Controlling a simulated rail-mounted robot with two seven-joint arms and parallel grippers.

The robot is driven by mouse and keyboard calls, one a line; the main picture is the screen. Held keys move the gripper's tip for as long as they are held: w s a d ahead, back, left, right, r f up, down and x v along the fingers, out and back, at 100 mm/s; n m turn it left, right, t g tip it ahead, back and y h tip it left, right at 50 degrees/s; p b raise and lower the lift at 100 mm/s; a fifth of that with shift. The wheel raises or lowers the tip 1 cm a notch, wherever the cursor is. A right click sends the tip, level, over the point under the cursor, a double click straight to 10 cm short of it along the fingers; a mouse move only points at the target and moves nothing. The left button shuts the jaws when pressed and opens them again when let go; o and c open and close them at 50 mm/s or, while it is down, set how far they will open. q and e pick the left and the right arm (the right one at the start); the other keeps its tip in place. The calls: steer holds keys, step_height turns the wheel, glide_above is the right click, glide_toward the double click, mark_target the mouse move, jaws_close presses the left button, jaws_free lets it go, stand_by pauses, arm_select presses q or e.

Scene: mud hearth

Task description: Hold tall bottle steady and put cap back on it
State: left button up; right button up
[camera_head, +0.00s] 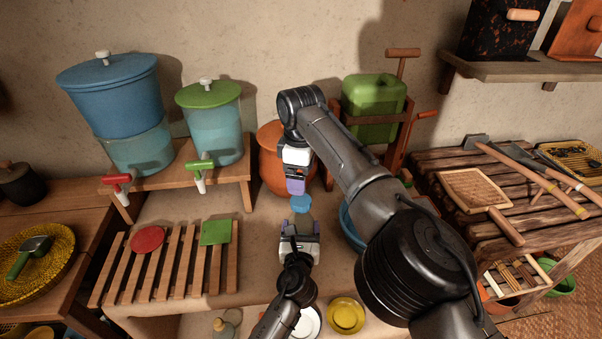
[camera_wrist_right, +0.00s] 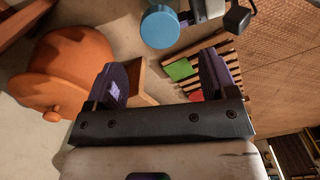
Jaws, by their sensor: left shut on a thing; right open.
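A blue cylinder with a round flat face (camera_head: 300,203) shows between my two grippers in the head view. It is also near the top of the right wrist view (camera_wrist_right: 160,29). It looks like the tall bottle's capped top or a cap alone; I cannot tell which. My left gripper (camera_head: 301,225) is just below it in the head view and shut on it. My right gripper (camera_head: 295,190) is just above it, pointing down. In the right wrist view its jaws (camera_wrist_right: 165,80) are apart with nothing between them. The cylinder lies beyond them.
An orange pot (camera_head: 270,160) stands close behind my right gripper. A slatted rack (camera_head: 185,265) with a red disc (camera_head: 148,239) and green square (camera_head: 215,232) is on the left. A blue basin (camera_head: 348,228) is partly hidden by my right arm. A yellow dish (camera_head: 346,315) is in front.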

mark_target(301, 199)
steer(key=shift+f, duration=4.05)
steer(key=c, duration=0.9)
steer(key=m, duration=0.3)
steer(key=shift+m, duration=0.4)
steer(key=shift+c, duration=0.3)
steer(key=m, duration=0.4)
steer(key=o, duration=1.1)
steer(key=shift+r, duration=3.8)
